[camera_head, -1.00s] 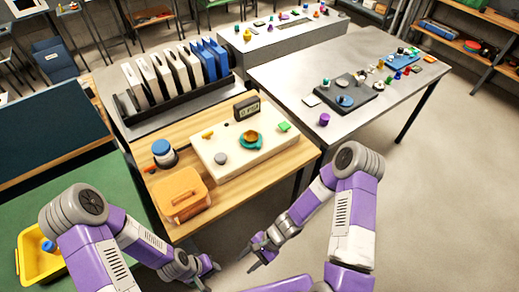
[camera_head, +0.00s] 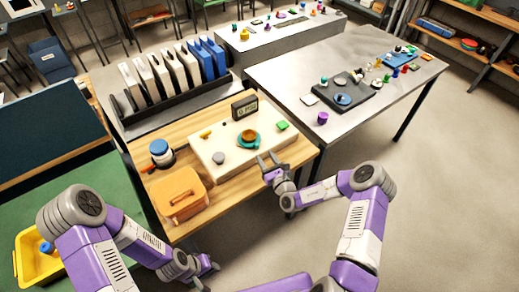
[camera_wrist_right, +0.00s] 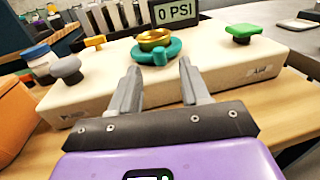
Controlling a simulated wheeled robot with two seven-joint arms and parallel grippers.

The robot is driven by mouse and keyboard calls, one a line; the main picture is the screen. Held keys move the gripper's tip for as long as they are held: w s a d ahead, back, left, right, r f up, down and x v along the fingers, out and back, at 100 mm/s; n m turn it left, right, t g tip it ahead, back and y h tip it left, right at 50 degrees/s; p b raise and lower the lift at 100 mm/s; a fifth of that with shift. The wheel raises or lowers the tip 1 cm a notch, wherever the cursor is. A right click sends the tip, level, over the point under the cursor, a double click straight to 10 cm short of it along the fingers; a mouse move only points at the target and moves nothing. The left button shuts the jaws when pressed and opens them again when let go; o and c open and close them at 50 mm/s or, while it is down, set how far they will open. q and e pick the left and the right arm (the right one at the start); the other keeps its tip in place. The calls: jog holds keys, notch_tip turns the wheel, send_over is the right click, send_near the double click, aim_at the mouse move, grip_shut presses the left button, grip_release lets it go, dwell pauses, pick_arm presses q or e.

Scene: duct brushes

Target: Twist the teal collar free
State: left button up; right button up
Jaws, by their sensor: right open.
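The teal collar (camera_head: 256,144) sits on the cream block (camera_head: 215,163) around the base of a brass fitting (camera_head: 248,134). In the right wrist view the collar (camera_wrist_right: 170,57) has a small lobe facing me, with the brass fitting (camera_wrist_right: 154,38) rising above it. My right gripper (camera_head: 267,158) is open and empty at the block's front edge, its fingers (camera_wrist_right: 159,67) pointing toward the collar and apart from it. My left gripper (camera_head: 212,267) is low in front of the table; its jaws are too small to read.
On the block are a grey knob (camera_head: 218,158), a yellow handle (camera_head: 206,134) and a green knob (camera_head: 282,126). A display (camera_wrist_right: 175,12) behind reads 0 PSI. An orange box (camera_head: 180,195) and a blue-capped jar (camera_head: 161,153) stand left.

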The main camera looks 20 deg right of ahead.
aim_at(258, 146)
jog(key=w, duration=0.2)
jog(key=w+a, duration=0.1)
jog(key=w, duration=0.2)
jog(key=shift+w+a+b, duration=0.1)
jog(key=shift+w+b, duration=0.15)
jog(key=shift+b, duration=0.15)
grip_shut()
